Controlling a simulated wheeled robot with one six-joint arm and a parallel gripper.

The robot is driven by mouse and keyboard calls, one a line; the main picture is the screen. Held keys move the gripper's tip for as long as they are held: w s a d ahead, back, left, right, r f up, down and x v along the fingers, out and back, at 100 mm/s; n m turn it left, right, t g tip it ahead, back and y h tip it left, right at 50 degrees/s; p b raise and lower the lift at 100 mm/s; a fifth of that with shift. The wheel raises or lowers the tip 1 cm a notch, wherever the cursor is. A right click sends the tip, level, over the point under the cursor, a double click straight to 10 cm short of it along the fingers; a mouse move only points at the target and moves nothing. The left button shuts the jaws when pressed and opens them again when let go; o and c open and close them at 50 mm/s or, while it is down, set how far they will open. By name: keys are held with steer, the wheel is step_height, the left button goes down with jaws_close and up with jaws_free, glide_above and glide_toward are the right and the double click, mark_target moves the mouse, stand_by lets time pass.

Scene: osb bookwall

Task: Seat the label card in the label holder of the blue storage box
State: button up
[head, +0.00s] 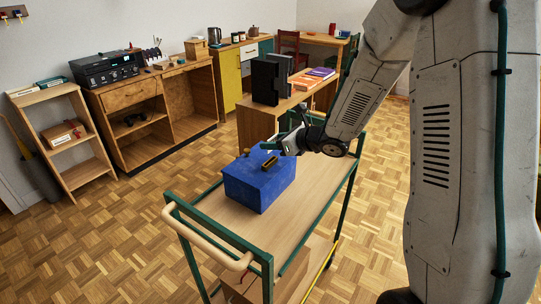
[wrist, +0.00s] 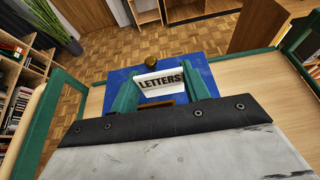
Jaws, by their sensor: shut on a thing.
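The blue storage box (head: 258,187) sits on the top shelf of a trolley. A brass knob (head: 247,152) stands on its lid and also shows in the wrist view (wrist: 151,62). A yellowish frame (head: 270,162), apparently the label holder, is on the box near my gripper; in the wrist view its edge (wrist: 165,100) shows just below the card. My gripper (head: 272,146) is above the box. Its green fingers (wrist: 160,90) are shut on the white label card (wrist: 162,82), which reads "LETTERS". The card's contact with the holder cannot be told; the holder is largely hidden.
The trolley (head: 285,220) has a green frame and a cream handle (head: 205,240); its shelf is clear in front of the box. Behind it stands a wooden desk (head: 255,123) with black binders (head: 266,82) and books (head: 313,78). Open parquet floor lies to the left.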

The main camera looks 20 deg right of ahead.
mark_target(271, 165)
steer(key=shift+s+a, duration=0.7)
steer(key=shift+a, duration=0.1)
steer(key=shift+s+f, duration=0.1)
steer(key=shift+f, duration=0.15)
step_height(271, 165, down, 3)
steer(key=shift+f, duration=0.1)
steer(key=shift+c, duration=1.3)
steer(key=o, duration=1.2)
steer(key=shift+f, duration=0.1)
